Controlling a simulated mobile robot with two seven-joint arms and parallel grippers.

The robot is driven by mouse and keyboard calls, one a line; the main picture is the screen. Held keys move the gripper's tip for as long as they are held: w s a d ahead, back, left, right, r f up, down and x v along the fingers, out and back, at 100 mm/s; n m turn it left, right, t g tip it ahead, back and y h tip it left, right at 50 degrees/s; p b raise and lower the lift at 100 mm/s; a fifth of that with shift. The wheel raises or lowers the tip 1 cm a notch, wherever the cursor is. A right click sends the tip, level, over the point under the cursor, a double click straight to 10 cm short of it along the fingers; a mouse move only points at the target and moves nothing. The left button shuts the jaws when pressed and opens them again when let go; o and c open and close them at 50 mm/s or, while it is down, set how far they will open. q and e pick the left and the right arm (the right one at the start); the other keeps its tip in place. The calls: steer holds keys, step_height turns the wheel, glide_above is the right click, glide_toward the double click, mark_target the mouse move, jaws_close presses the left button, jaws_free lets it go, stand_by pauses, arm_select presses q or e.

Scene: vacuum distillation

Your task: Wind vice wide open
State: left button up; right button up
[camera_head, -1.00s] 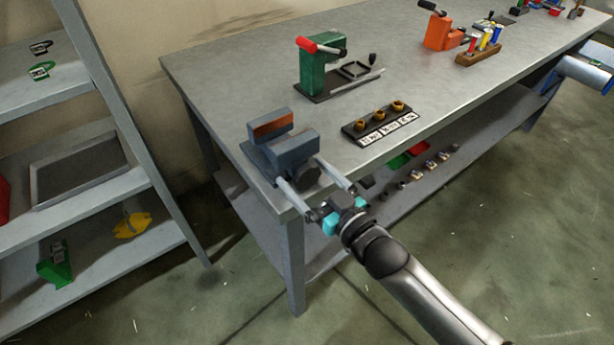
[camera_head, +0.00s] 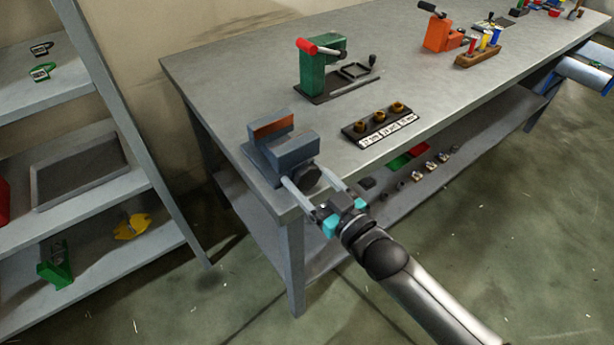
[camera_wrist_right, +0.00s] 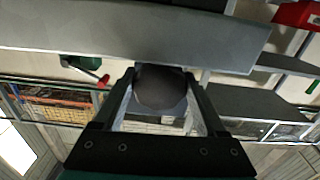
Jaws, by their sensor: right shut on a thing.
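The vice (camera_head: 290,153) is blue-grey with a reddish-brown patch on its rear jaw (camera_head: 273,127). It sits at the near left corner of the bench, with a gap between its jaws. A dark round knob (camera_head: 301,181) is on its front, facing me. My right gripper (camera_head: 305,174) is shut on this knob, one finger on each side. My left gripper is not in view.
The grey bench (camera_head: 220,85) runs away to the right. A black rack with brass pieces (camera_head: 380,123) lies right of the vice, and a green device with a red-tipped handle (camera_head: 313,75) stands behind it. Shelves (camera_head: 110,195) stand at the left.

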steer(key=shift+r+n+p, duration=0.1)
steer(key=shift+n+p, duration=0.25)
steer(key=shift+n, duration=0.15)
steer(key=shift+n+p, duration=0.45)
steer(key=shift+n, duration=0.95)
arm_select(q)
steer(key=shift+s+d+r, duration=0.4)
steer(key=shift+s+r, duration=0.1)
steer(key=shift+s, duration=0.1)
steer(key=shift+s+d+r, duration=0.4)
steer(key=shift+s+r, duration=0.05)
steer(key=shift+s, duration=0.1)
arm_select(e)
steer(key=o, duration=1.3)
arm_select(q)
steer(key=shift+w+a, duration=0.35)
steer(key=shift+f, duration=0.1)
arm_select(e)
steer(key=shift+w+d, duration=0.1)
